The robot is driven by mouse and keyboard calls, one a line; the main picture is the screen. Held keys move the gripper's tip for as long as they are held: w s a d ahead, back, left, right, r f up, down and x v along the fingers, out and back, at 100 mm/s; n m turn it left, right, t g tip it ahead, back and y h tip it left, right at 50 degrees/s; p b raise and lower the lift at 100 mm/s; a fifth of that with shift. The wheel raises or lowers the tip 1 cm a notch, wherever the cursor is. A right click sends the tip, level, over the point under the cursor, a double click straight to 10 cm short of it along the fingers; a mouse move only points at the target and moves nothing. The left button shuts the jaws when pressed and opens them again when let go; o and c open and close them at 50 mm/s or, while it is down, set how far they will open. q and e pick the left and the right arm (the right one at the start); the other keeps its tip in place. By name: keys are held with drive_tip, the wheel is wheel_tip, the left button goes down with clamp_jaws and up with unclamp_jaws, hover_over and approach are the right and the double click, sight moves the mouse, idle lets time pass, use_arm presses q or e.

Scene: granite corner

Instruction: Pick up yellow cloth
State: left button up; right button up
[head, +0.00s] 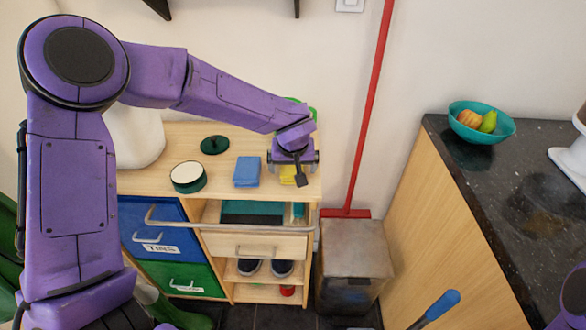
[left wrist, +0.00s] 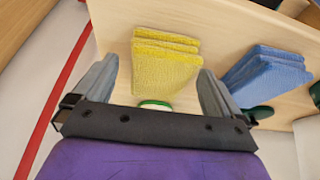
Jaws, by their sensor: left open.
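The yellow cloth (head: 288,174) lies folded on the wooden cabinet top (head: 222,178), towards its right end, partly hidden by my left gripper in the head view. The left wrist view shows the yellow cloth (left wrist: 165,60) as a folded stack between and just beyond the finger ends. My left gripper (head: 300,178) is open above it; its two grey fingers (left wrist: 158,85) are spread with nothing between them. I cannot tell how high it is above the cloth. My right gripper is not in view.
A folded blue cloth (head: 247,171) lies just left of the yellow one. A round tin (head: 188,177) and a dark green lid (head: 215,145) are further left. A red broom (head: 369,110) stands right of the cabinet, behind a grey bin (head: 353,255). A granite counter (head: 520,190) is at right.

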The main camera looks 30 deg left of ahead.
sight(293, 169)
use_arm(q)
drive_tip(key=c, duration=1.1)
drive_tip(key=shift+r, duration=0.1)
drive_tip(key=v, duration=0.4)
drive_tip(key=shift+w+a+r, duration=0.2)
drive_tip(key=shift+w, duration=0.15)
drive_tip(key=s+d+r, duration=0.1)
drive_tip(key=s+r, duration=0.2)
drive_tip(key=s, duration=0.1)
drive_tip(key=s+d+r+p, duration=0.1)
drive_tip(key=s+r, duration=0.2)
drive_tip(key=s, duration=0.1)
drive_tip(key=s+d+r, duration=0.1)
drive_tip(key=s+r, duration=0.2)
drive_tip(key=s, duration=0.2)
drive_tip(key=shift+d, duration=0.25)
drive_tip(key=o, duration=0.5)
drive_tip(key=shift+c, duration=0.2)
drive_tip(key=shift+f, duration=0.1)
drive_tip(key=c, duration=0.4)
